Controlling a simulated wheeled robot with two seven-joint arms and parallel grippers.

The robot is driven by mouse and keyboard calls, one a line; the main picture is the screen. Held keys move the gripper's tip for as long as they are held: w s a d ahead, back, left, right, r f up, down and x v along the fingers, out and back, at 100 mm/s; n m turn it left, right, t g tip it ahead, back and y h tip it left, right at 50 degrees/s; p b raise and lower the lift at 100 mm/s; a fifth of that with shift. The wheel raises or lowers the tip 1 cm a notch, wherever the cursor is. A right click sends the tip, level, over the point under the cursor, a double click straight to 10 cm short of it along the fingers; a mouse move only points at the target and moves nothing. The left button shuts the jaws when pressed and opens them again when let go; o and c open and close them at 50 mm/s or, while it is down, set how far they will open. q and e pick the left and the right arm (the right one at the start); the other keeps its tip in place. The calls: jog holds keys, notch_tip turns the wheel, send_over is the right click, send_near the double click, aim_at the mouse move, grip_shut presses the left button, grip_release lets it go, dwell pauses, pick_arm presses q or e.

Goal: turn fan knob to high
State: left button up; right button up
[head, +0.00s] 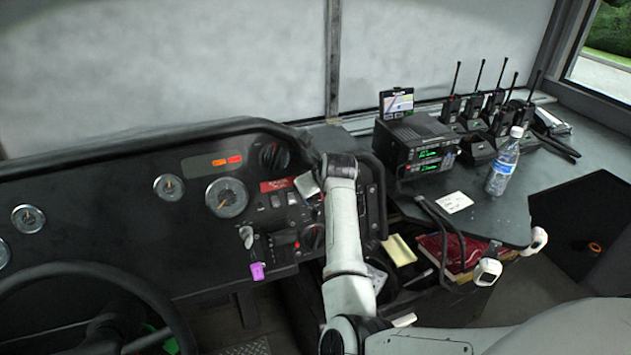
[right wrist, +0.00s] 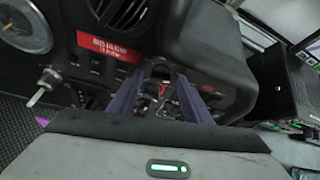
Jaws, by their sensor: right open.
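A dark round knob (head: 313,236) sits low on the dashboard panel in the head view, just left of my right arm; I cannot read its setting or confirm that it is the fan knob. My right gripper (right wrist: 158,80) shows in the right wrist view, with two purple-grey fingers apart and pointing at the dashboard. Between the fingers is a dark control panel (right wrist: 156,90) with small red and blue marks, too blurred to make out a knob clearly. No contact is visible. In the head view, my wrist hides part of the panel. My left gripper is not in view.
A round vent (head: 273,156) and a red label (head: 277,185) are above the controls. A key (head: 246,237) with a purple tag sticks out to the left. The steering wheel (head: 85,285) is at lower left. A radio (head: 415,140) and bottle (head: 503,165) stand on the right shelf.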

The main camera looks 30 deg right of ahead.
jog(key=shift+s+r, duration=0.1)
jog(key=v, duration=1)
jog(key=shift+b, duration=0.4)
